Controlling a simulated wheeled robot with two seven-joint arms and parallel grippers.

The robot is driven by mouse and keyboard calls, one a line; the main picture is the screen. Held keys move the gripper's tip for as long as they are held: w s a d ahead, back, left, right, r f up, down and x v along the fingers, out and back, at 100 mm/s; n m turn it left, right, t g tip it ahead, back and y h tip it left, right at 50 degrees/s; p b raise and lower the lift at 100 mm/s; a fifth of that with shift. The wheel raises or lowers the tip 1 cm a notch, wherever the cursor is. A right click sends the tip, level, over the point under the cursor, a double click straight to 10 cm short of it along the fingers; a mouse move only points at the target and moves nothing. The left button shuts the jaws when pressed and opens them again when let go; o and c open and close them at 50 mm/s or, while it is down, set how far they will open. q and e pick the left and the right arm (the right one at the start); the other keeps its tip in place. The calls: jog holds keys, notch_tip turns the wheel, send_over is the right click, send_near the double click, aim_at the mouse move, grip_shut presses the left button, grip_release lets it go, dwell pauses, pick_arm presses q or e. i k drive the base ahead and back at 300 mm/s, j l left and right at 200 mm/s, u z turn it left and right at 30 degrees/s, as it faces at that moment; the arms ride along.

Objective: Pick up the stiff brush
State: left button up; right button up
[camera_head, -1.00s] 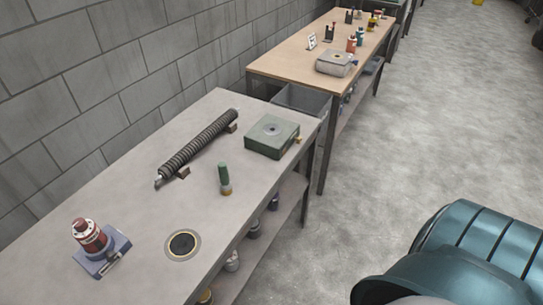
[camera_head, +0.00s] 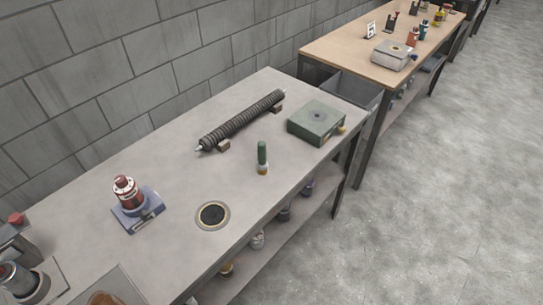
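A small upright thing with a green handle and a pale, yellowish lower end (camera_head: 262,158) stands on the grey workbench (camera_head: 180,165), near its front edge. It looks like the stiff brush, but its bristles are too small to make out. A long dark ribbed tube (camera_head: 243,120) lies on two small brown blocks behind it. Neither of my grippers is in view.
A green box (camera_head: 317,122) sits right of the brush, and a black-centred ring (camera_head: 213,215) lies in front. A red bottle (camera_head: 128,193) stands on a blue tray at left. Jars stand on the lower shelf. A wooden table (camera_head: 350,50) is beyond; the floor at right is clear.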

aim_at(262, 164)
jog(key=k+j+z, duration=0.15)
jog(key=z, duration=0.3)
jog(key=k+j+z, duration=0.15)
jog(key=z, duration=0.3)
jog(key=k+z, duration=0.15)
jog(key=z, duration=0.25)
